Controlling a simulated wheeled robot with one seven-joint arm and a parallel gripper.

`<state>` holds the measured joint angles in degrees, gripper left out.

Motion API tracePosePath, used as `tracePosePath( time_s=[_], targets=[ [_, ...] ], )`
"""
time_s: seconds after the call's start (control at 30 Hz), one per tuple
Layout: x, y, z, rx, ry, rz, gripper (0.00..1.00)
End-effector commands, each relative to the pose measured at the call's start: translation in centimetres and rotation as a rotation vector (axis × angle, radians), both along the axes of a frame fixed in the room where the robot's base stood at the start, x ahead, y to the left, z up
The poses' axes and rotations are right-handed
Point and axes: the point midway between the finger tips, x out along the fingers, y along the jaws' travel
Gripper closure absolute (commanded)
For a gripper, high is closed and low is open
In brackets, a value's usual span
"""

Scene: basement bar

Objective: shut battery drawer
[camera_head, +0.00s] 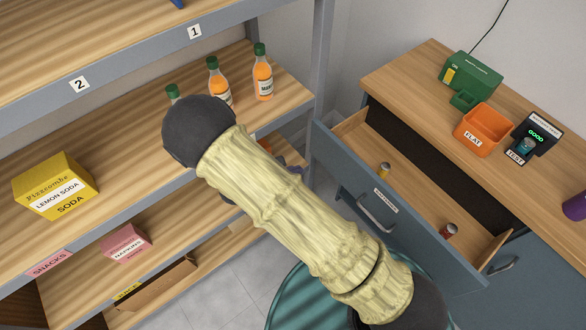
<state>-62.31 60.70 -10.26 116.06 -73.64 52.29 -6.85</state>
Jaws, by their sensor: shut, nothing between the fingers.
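The battery drawer (343,178) is pulled out from the wooden-topped cabinet on the right. Its blue-grey front has a small white label and a metal handle (377,212). My arm, in a pale yellow sleeve with dark joints, crosses in front of the shelves and reaches close to the drawer front in the picture. My gripper cannot be made out; the arm hides what is behind it.
The counter (420,75) holds a green charger (470,75), an orange FLAT bin (482,128) and a battery tester (538,135) showing GOOD. Shelves (120,150) with bottles and boxes fill the left. A teal round thing (300,300) stands below the arm.

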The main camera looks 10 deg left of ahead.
Motion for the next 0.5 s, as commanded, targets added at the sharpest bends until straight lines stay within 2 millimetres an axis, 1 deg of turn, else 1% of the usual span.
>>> tracePosePath(
  time_s=[0.1, 0.37, 0.5],
  targets=[
    [1.3, -1.4, -1.0, -0.003, 0.001, -0.003, 1.00],
    [4.1, -4.3, -3.3, -0.002, 0.002, -0.003, 1.00],
    [5.7, -5.8, -3.3, -0.001, 0.001, -0.003, 1.00]
  ],
)
